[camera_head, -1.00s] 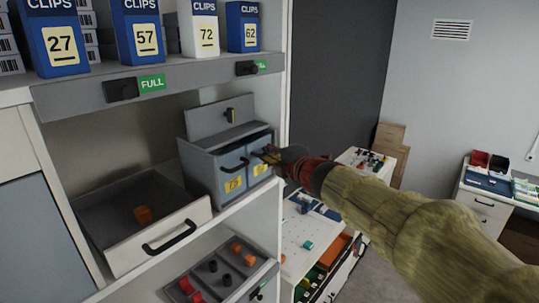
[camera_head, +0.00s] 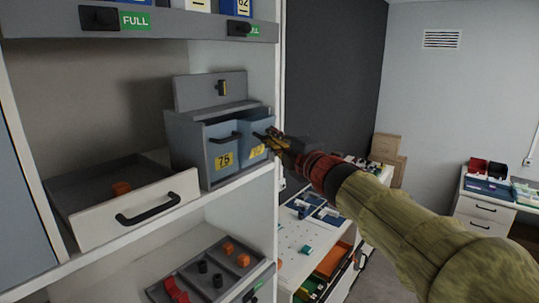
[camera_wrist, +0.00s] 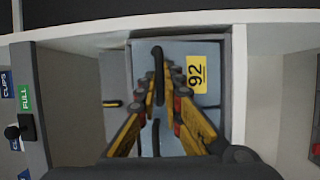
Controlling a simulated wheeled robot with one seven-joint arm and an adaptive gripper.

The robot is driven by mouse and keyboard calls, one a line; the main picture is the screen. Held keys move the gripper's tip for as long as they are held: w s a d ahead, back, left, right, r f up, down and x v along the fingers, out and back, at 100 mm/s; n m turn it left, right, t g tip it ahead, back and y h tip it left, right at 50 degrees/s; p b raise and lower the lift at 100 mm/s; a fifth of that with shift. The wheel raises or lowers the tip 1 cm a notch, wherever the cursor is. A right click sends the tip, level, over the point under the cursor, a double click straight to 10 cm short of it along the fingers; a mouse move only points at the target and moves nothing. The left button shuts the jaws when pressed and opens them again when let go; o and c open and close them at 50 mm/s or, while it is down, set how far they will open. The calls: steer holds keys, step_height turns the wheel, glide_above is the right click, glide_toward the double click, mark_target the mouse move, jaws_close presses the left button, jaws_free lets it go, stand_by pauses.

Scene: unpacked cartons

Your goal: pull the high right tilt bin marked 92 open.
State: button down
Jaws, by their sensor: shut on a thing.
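The right tilt bin marked 92 (camera_wrist: 205,48) has a blue-grey front, a yellow label and a black bar handle (camera_wrist: 157,86). In the head view this bin (camera_head: 257,136) sits in the right half of a grey two-bin housing on the shelf, its label partly hidden by my gripper. My gripper (camera_wrist: 164,76) is shut on the handle, one yellow finger on each side. In the head view my gripper (camera_head: 272,142) reaches the bin front from the right. I cannot tell whether the bin is tilted out at all.
The bin marked 75 (camera_head: 222,147) is directly left, with its own handle. A white drawer (camera_head: 130,218) stands pulled out further left. A tray (camera_head: 196,291) of small parts is below. The white shelf side panel (camera_head: 279,80) is close to my gripper.

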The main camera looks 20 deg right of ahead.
steer(key=s+f+t+b, duration=0.1)
steer(key=b, duration=0.5)
steer(key=d+f+m+t+b, duration=0.1)
steer(key=b, duration=0.5)
steer(key=s+d+f+m+t+b, duration=0.1)
steer(key=f+b, duration=0.1)
steer(key=b, duration=0.4)
steer(key=shift+s+f+t, duration=0.1)
steer(key=shift+s+t, duration=0.2)
steer(key=shift+t, duration=0.1)
steer(key=shift+s+d+f+b, duration=0.15)
steer(key=shift+f+b, duration=0.15)
steer(key=shift+b, duration=0.45)
steer(key=c, duration=1.9)
jaws_free()
steer(key=v, duration=1.2)
